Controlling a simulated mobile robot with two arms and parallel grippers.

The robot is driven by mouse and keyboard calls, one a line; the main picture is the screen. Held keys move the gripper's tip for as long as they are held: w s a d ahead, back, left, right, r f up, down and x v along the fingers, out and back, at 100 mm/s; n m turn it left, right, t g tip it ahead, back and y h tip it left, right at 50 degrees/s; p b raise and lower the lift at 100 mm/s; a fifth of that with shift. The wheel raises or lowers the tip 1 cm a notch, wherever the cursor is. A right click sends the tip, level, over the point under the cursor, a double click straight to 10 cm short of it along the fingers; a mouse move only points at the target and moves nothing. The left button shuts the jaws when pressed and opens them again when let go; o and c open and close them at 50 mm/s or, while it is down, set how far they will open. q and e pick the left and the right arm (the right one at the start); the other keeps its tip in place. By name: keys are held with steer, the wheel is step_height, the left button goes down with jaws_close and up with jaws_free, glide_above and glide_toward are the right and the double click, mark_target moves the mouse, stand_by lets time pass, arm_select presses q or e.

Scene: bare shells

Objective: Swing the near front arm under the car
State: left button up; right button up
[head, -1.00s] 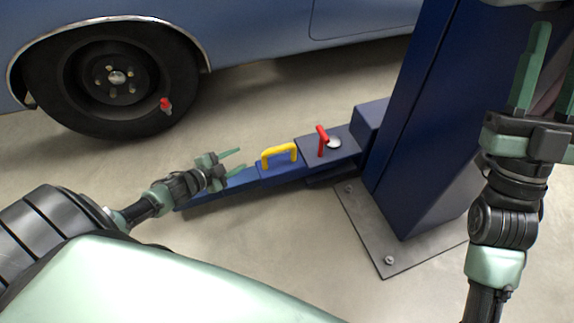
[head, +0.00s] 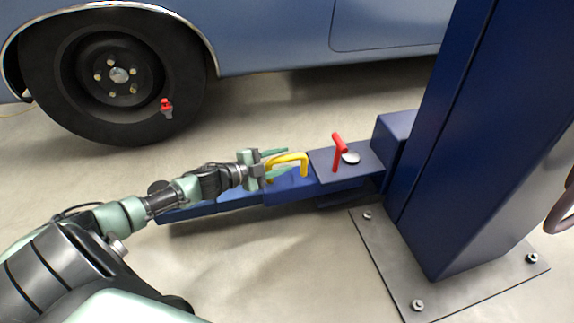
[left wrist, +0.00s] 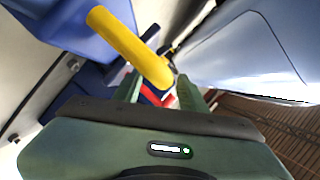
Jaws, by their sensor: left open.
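The near front arm (head: 235,203) is a low blue beam reaching left from the lift post, outside the car's side. A yellow handle (head: 303,160) stands on it, and a red lever (head: 338,150) sits closer to the post. My left gripper (head: 285,163) is open at the yellow handle, its fingers reaching toward and overlapping it in the head view. In the left wrist view the yellow handle (left wrist: 130,48) rises just ahead of the fingers; I cannot tell whether they touch it. My right gripper is out of view.
The blue car (head: 270,40) stands behind, its wheel (head: 115,80) at the left with a red-capped valve (head: 166,105). The blue post (head: 465,140) stands on a bolted steel plate (head: 385,270) at the right. Floor between arm and car is clear.

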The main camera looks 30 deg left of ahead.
arm_select(q)
steer(key=shift+b+x, duration=0.4)
steer(key=shift+x, duration=0.7)
jaws_close()
stand_by(0.7)
